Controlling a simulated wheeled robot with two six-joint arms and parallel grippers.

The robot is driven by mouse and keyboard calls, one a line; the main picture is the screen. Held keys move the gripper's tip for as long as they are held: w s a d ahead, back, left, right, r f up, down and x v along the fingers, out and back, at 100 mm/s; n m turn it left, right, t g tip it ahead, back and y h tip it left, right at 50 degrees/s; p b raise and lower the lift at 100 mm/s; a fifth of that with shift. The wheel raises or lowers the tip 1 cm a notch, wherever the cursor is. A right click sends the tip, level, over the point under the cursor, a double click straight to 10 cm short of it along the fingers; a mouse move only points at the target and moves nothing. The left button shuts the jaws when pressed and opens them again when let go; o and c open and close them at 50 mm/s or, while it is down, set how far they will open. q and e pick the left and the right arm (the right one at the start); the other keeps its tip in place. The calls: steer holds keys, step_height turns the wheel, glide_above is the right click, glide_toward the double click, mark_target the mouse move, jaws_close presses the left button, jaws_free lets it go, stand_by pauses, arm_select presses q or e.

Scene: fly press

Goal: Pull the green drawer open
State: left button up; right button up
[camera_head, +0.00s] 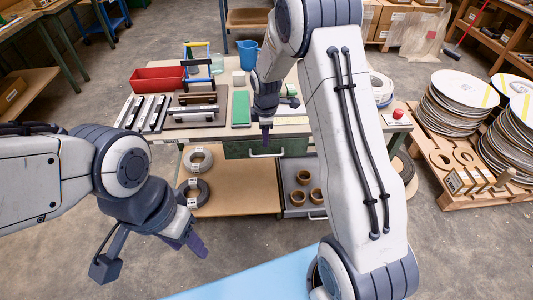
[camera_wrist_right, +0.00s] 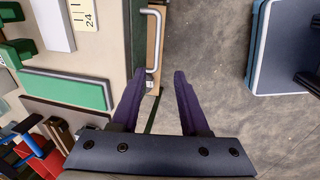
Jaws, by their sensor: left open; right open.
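The green drawer (camera_head: 290,147) is in the workbench front, below the tabletop, in the head view. It looks closed. Its silver bar handle (camera_head: 266,154) shows below my right gripper. In the right wrist view the handle (camera_wrist_right: 157,42) runs from the top of the picture down to between the fingertips. My right gripper (camera_wrist_right: 158,72) is open and empty, with one purple finger on each side of the handle's near end. I cannot tell whether they touch. My left gripper (camera_head: 196,244) is open and empty, low at the left, away from the bench.
The workbench top holds a red bin (camera_head: 158,79), a green block (camera_head: 241,107) and several metal bars. Tape rolls (camera_head: 195,192) lie on the lower shelf. A pallet with stacked discs (camera_head: 455,100) stands at right. The floor before the drawer is clear.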

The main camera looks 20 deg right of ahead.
mark_target(267, 156)
steer(key=f, duration=0.3)
steer(key=w+d+f, duration=0.1)
steer(key=f, duration=0.3)
steer(key=w+f, duration=0.1)
steer(key=f, duration=0.3)
steer(key=shift+w+d+f, duration=0.15)
steer(key=shift+w+d, duration=0.05)
steer(key=shift+d, duration=0.15)
jaws_close()
stand_by(0.9)
